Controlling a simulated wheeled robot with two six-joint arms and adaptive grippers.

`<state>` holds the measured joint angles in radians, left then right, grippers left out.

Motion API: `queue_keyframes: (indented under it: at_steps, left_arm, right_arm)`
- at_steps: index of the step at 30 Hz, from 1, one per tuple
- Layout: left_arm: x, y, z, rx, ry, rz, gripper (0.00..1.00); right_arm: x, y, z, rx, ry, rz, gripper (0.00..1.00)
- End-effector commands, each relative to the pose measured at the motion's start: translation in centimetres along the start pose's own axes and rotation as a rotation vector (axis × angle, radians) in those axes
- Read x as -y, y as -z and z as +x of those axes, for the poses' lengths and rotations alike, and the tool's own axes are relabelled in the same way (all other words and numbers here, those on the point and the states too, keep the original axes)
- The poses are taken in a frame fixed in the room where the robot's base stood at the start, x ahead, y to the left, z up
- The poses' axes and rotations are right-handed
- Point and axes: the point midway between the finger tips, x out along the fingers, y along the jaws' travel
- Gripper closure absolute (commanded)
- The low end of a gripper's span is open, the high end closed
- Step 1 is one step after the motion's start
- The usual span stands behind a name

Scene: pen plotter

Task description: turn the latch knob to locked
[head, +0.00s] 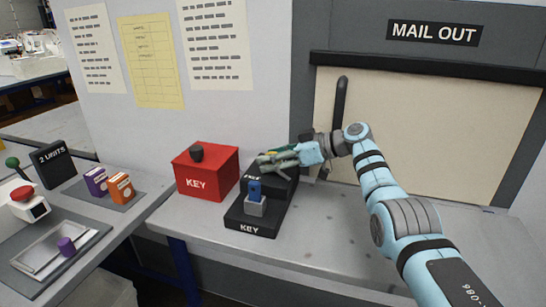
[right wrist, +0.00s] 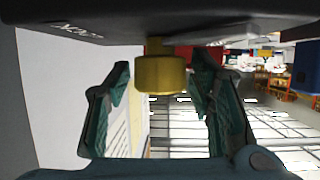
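In the right wrist view a brass-coloured round knob (right wrist: 161,75) sticks out from a dark surface (right wrist: 240,18) with partly readable pale lettering. My right gripper (right wrist: 160,85) is open, with one green finger on each side of the knob and visible gaps between. In the head view my right gripper (head: 268,158) reaches from the right over the black stepped box (head: 278,180); it mostly hides the knob there. Whether the knob's setting is locked or unlocked cannot be told. My left gripper is not in view.
A blue key-like piece (head: 254,190) stands in a grey block (head: 256,208) on the black KEY base (head: 248,227). A red KEY box (head: 205,172) with a black knob stands to the left. The grey counter (head: 345,235) is clear in front, below the MAIL OUT hatch (head: 430,130).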

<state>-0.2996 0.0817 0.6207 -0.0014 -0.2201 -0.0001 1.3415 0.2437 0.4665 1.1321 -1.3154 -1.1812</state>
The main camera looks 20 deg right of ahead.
Motion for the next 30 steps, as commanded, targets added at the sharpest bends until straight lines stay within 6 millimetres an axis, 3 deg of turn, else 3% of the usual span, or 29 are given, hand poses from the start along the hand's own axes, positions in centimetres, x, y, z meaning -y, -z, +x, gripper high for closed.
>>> queue_keyframes:
  at_steps: [10, 14, 21, 30]
  left_arm:
    - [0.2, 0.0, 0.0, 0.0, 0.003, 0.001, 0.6]
    - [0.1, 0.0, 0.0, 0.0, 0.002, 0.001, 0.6]
    - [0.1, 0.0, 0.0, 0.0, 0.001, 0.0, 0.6]
    - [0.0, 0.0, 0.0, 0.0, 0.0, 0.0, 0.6]
  right_arm:
    - [-0.1, 0.1, -0.4, -0.003, -0.002, -0.001, 0.46]
    - [-0.1, 0.1, -2.1, -0.004, -0.005, -0.003, 0.46]
    - [-0.1, 0.0, -6.9, -0.002, -0.003, -0.001, 0.46]
    - [0.0, 0.0, -7.6, -0.001, -0.001, 0.0, 0.46]
